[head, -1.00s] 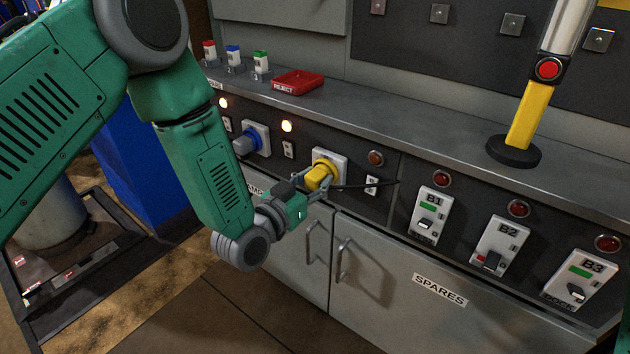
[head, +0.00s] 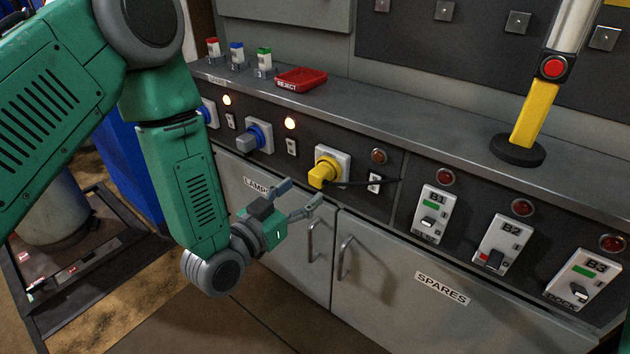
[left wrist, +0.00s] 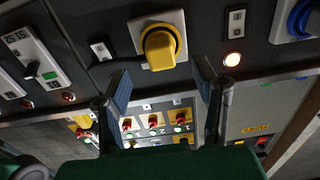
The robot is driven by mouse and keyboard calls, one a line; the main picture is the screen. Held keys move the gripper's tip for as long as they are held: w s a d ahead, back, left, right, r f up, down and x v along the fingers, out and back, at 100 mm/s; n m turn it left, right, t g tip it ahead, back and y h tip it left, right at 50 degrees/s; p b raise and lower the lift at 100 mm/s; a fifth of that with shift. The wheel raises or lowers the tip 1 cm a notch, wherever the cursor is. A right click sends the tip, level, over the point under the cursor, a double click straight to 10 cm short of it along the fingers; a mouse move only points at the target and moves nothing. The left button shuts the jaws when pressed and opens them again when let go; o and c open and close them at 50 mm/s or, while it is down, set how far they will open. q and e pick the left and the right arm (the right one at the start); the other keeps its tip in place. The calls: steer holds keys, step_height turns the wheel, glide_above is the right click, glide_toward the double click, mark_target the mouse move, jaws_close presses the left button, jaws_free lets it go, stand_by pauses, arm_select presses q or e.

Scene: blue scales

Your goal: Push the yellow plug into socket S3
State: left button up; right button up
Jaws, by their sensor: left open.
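The yellow plug (head: 322,174) sits in the pale square socket (head: 333,160) on the panel front, with a dark cable running to the right. A label S3 is not readable there. The plug (left wrist: 159,48) also shows at the top middle of the left wrist view. My left gripper (head: 301,196) is open and empty, below and to the left of the plug and apart from it. In the left wrist view its two fingers (left wrist: 164,84) stand wide apart, with the plug beyond them. My right gripper is not in view.
A lit lamp (head: 290,123) is above, an unlit lamp (head: 379,156) right of the yellow plug. Breakers B1 (head: 432,214), B2 and B3 are to the right. Cabinet handles (head: 343,258) stick out below. A red tray (head: 301,78) lies on the ledge.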

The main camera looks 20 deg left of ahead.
arm_select(q)
steer(key=v, duration=0.5)
steer(key=shift+s, duration=0.1)
stand_by(0.5)
steer(key=s+a+f+n+g+y, duration=0.1)
steer(key=s+f+g+y, duration=0.1)
steer(key=s+f+g, duration=0.45)
steer(key=s+a+f+g+y, duration=0.15)
steer(key=s+f, duration=0.25)
steer(key=f, duration=0.6)
steer(key=s+a+f+n+g+y, duration=0.1)
steer(key=s+a+f+g, duration=0.25)
steer(key=s, duration=0.35)
steer(key=s+a+f+n+g+y, duration=0.1)
steer(key=s+a+f+g, duration=0.2)
steer(key=s, duration=0.4)
step_height(320, 180, up, 15)
steer(key=s+d+g+p, duration=0.1)
steer(key=g+p, duration=0.1)
steer(key=p, duration=1.3)
steer(key=shift+s+f, duration=0.15)
steer(key=shift+s, duration=0.25)
